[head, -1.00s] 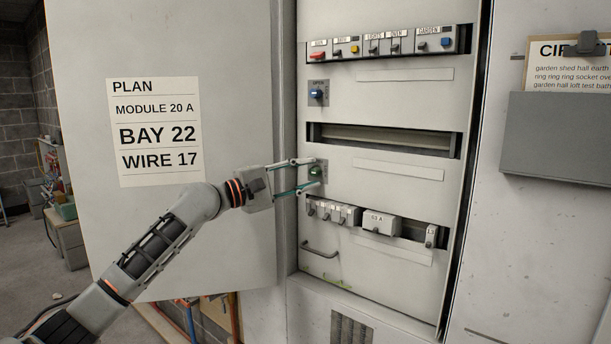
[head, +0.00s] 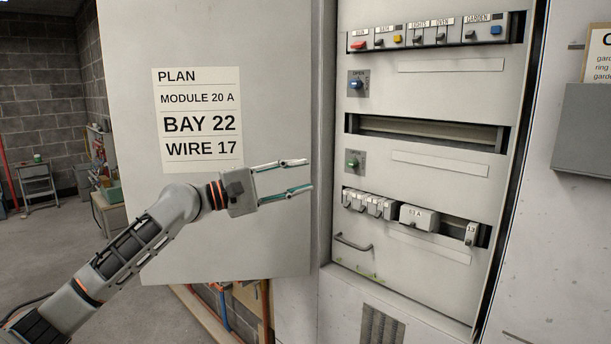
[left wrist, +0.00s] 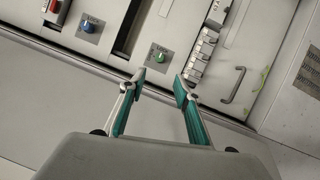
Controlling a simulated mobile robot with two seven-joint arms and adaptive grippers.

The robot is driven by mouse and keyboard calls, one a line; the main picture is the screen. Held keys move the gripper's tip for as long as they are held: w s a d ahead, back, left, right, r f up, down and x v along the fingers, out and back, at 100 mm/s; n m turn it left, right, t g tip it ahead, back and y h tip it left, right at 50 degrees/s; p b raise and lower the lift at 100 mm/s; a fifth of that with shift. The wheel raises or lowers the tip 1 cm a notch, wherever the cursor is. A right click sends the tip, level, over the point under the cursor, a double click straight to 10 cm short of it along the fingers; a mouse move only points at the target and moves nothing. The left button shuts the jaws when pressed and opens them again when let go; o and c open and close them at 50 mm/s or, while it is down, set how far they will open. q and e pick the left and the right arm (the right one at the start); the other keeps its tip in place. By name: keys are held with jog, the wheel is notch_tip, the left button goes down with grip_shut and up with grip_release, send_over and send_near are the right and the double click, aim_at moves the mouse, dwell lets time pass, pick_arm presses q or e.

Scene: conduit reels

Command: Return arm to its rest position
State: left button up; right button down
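My left gripper (head: 298,176) is open and empty in front of the grey cabinet door (head: 270,110), left of the panel. In the left wrist view its two teal-padded fingers (left wrist: 164,82) stand apart with nothing between them. The green knob (head: 353,161) on the panel is a short way right of the fingertips, not touched; it also shows in the left wrist view (left wrist: 159,55). The blue knob (head: 355,85) sits above it. My right gripper is in neither view.
The open panel (head: 430,100) has rows of breakers (head: 368,203) and a handle (head: 353,243). A plan sheet (head: 198,120) is on the door. A grey box (head: 590,130) hangs on the right.

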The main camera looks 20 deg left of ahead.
pick_arm(q)
jog(key=shift+f, duration=0.1)
dwell(0.3)
jog(key=s+d+f+m+y, duration=0.2)
jog(key=d+f, duration=0.1)
jog(key=f, duration=0.9)
jog(key=s+d+f+m+g+y, duration=0.1)
jog(key=s+d+f+m, duration=0.1)
jog(key=f, duration=1)
jog(key=s+d+f+m+y, duration=0.2)
jog(key=s+d+f, duration=0.1)
jog(key=f, duration=1)
jog(key=s+d+f+m+g+y, duration=0.1)
jog(key=s+f+m, duration=0.4)
jog(key=s+f, duration=0.6)
jog(key=s+d+f+m+g+y, duration=0.1)
jog(key=s+f+m+y, duration=0.3)
jog(key=s+f, duration=0.7)
jog(key=s+d+m, duration=0.1)
jog(key=s, duration=0.5)
jog(key=shift+d+f+g, duration=0.2)
jog(key=shift+f+g, duration=0.1)
jog(key=shift+f, duration=0.05)
jog(key=shift+c, duration=0.6)
jog(key=shift+a, duration=0.1)
